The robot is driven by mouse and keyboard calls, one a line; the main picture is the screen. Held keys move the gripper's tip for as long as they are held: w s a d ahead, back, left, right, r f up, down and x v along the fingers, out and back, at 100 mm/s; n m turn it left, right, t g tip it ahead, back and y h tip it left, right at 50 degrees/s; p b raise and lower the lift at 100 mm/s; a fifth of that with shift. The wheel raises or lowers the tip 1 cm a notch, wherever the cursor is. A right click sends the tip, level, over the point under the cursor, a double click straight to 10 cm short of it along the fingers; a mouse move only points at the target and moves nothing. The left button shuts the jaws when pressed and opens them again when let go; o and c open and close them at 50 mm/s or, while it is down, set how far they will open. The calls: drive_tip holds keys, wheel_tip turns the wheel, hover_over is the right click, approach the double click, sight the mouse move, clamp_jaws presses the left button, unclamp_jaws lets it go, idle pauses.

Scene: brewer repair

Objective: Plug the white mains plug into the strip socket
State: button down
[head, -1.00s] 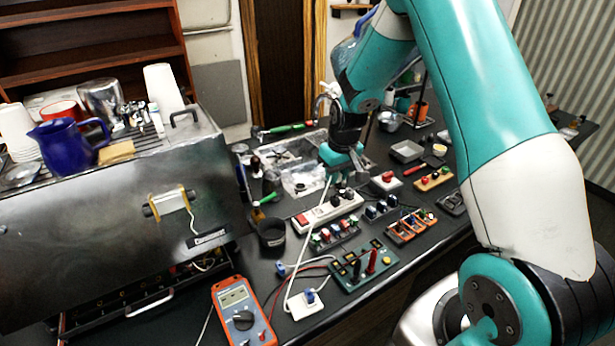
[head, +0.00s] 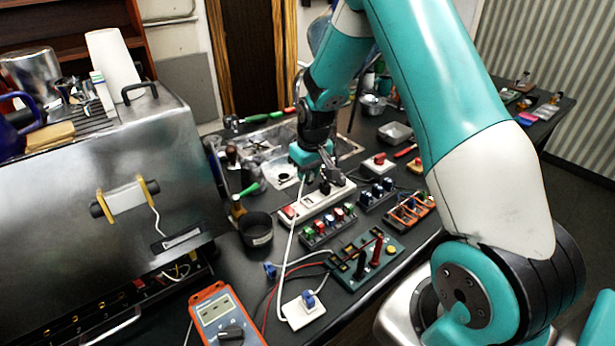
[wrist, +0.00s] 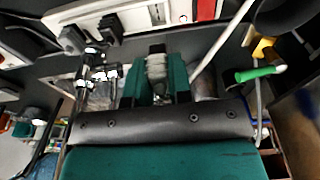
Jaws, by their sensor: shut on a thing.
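My gripper (wrist: 158,78) is shut on the white mains plug (wrist: 157,70), which shows as a pale body between the green fingers in the wrist view. In the head view my gripper (head: 312,158) is just behind the strip, and the plug is too small to make out there. The white strip socket (head: 300,210) lies on the bench with a red switch at its near left end. In the wrist view the strip (wrist: 180,20) crosses the top, beyond the fingertips. Dark plugs (wrist: 75,40) sit at its left part. The plug appears apart from the strip.
A white cable (head: 290,240) runs from near my gripper towards a white box (head: 303,310) with a blue part. A black pot (head: 256,230), a green-handled tool (head: 249,190) and a grey tray (head: 280,150) are close by. Switch blocks (head: 328,225) crowd the strip's near side.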

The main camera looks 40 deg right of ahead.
drive_tip(key=b, duration=0.4)
hover_over(307, 203)
drive_tip(key=shift+s+d+f, duration=0.1)
drive_tip(key=shift+s+f, duration=0.05)
drive_tip(key=shift+f, duration=2.65)
drive_tip(key=shift+s+f+b, duration=0.1)
drive_tip(key=shift+f+b, duration=0.35)
drive_tip(key=shift+f, duration=0.35)
drive_tip(key=c, duration=1)
unclamp_jaws()
drive_tip(key=shift+o, duration=0.2)
drive_tip(key=shift+r, duration=0.1)
wheel_tip(307, 203, up, 17)
drive_tip(key=s+b, duration=0.2)
drive_tip(key=shift+s+b, duration=0.3)
drive_tip(key=shift+b, duration=0.05)
